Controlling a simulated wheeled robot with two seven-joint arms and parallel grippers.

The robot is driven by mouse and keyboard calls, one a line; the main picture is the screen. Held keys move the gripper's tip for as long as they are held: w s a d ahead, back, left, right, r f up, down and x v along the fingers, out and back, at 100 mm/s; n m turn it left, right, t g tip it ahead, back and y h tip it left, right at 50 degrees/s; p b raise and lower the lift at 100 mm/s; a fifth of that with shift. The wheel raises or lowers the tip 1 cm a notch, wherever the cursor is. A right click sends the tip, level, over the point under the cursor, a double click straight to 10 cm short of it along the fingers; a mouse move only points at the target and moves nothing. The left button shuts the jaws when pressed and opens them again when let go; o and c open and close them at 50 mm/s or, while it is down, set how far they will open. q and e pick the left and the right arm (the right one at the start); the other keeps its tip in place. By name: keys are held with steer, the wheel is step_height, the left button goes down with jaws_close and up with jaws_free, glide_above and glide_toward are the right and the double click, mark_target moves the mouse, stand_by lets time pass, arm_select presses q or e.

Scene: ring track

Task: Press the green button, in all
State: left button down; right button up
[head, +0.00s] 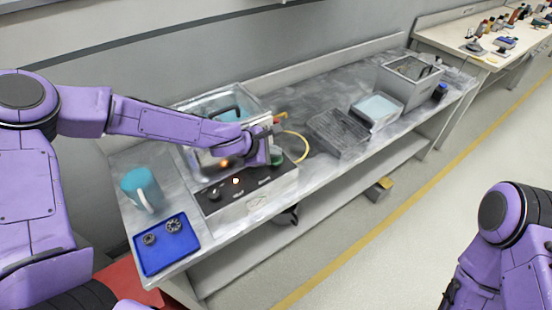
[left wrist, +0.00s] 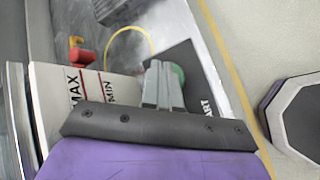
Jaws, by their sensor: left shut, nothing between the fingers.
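The green button (head: 277,157) is on the dark top panel of a white control box (head: 255,203) on the bench. My left gripper (head: 268,155) is over the panel, right beside the button. In the left wrist view the shut, empty fingers (left wrist: 158,72) lie across part of the green button (left wrist: 179,74). I cannot tell whether they touch it or whether it is pushed in. My right arm is at the lower right, and its gripper does not show.
A clear-walled bath (head: 215,100) stands behind the box. A blue tray (head: 165,246) with metal parts and a teal mug (head: 141,188) are at the left. A yellow hose (head: 303,143) curves behind the button.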

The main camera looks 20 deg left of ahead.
mark_target(274, 161)
arm_select(q)
steer(key=shift+f+b, duration=0.7)
steer(key=shift+f, duration=0.1)
stand_by(0.7)
steer(key=shift+r, duration=0.15)
steer(key=shift+r+p, duration=1.05)
steer(key=shift+p, duration=0.25)
steer(key=shift+r, duration=0.1)
step_height(274, 161, up, 5)
steer(key=p, duration=0.5)
